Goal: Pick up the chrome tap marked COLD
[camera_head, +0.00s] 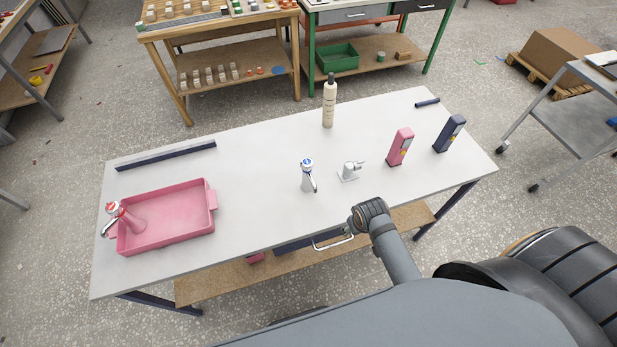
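A second chrome tap (111,226) with a red mark on top is at the left, by the pink tray's left end. The lettering on both is too small to read, so I cannot tell which is marked COLD. A low, pale chrome fitting (349,171) stands just right of the middle tap. One of my arms reaches up from the lower right to the table's front edge. No gripper fingers show on it, and my other gripper is out of view.
The pink tray (161,240) sits at the table's left end. A cream bottle (328,104), a pink box (399,148) and a dark blue box (448,134) stand towards the back and right. A dark bar (166,156) lies back left. The table (255,215) is clear left of centre.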

